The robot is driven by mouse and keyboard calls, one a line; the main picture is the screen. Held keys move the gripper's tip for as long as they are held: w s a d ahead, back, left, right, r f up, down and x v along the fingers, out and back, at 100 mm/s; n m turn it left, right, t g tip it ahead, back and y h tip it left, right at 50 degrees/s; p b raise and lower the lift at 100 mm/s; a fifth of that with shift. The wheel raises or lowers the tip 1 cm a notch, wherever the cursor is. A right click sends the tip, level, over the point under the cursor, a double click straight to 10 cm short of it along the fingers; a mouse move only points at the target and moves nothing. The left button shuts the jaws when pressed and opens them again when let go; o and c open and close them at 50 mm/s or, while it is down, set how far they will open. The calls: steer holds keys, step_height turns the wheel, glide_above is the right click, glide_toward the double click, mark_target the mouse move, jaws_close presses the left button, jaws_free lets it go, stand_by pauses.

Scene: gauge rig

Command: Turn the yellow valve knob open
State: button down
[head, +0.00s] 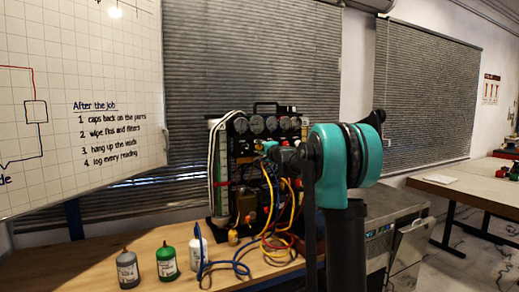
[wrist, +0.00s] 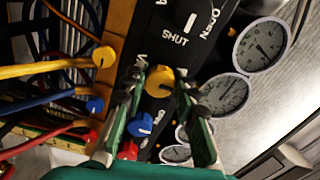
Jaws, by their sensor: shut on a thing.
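The yellow valve knob (wrist: 159,82) sits on the black panel of the gauge rig (wrist: 215,20) in the wrist view. My gripper (wrist: 158,84) has one finger on each side of it and is shut on it. The knob's pointer mark is not clear to me. A blue knob (wrist: 141,124) and a red knob (wrist: 128,150) lie between the fingers, nearer the palm. In the head view the rig (head: 222,165) stands on the wooden bench, and my arm hides part of its front. I cannot make out the yellow knob there.
Lettering "SHUT" and "OPEN" shows beside a black dial (wrist: 187,22). Several gauges (wrist: 260,46) line the rig. Yellow, blue and red hoses (head: 270,215) hang in front of it.

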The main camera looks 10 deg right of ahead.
steer(key=c, duration=1.2)
jaws_free()
steer(key=shift+o, duration=0.2)
steer(key=shift+s, duration=0.15)
steer(key=v, duration=1.1)
steer(key=shift+s, duration=0.35)
steer(key=shift+d, duration=0.15)
